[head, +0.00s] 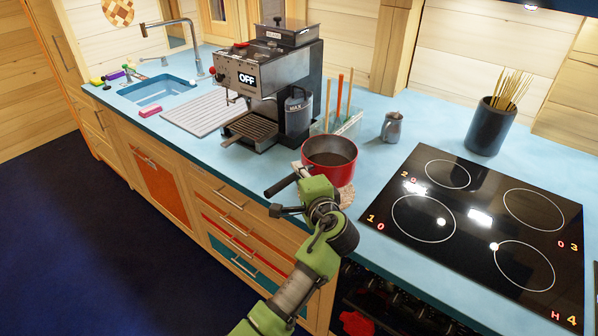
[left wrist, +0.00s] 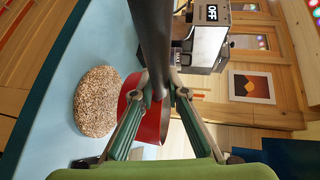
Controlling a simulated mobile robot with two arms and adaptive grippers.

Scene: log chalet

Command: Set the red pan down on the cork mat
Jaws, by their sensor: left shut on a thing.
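The red pan (head: 330,167) hangs over the front of the blue counter in the head view, its dark handle (head: 282,185) pointing front left. My left gripper (head: 297,200) is shut on this handle; the left wrist view shows its fingers (left wrist: 162,92) closing around the handle (left wrist: 154,40). The red pan wall (left wrist: 153,125) shows behind the fingers there. The round, speckled cork mat (left wrist: 97,101) lies on the counter, with the pan apart from it and above it. In the head view the cork mat (head: 347,196) is mostly hidden by the pan and my arm. My right gripper is out of view.
A coffee machine (head: 268,85) stands behind and left of the pan. A clear holder with orange utensils (head: 338,121) and a small metal jug (head: 391,127) stand behind it. A black cooktop (head: 480,220) lies to the right. The counter's front edge is close.

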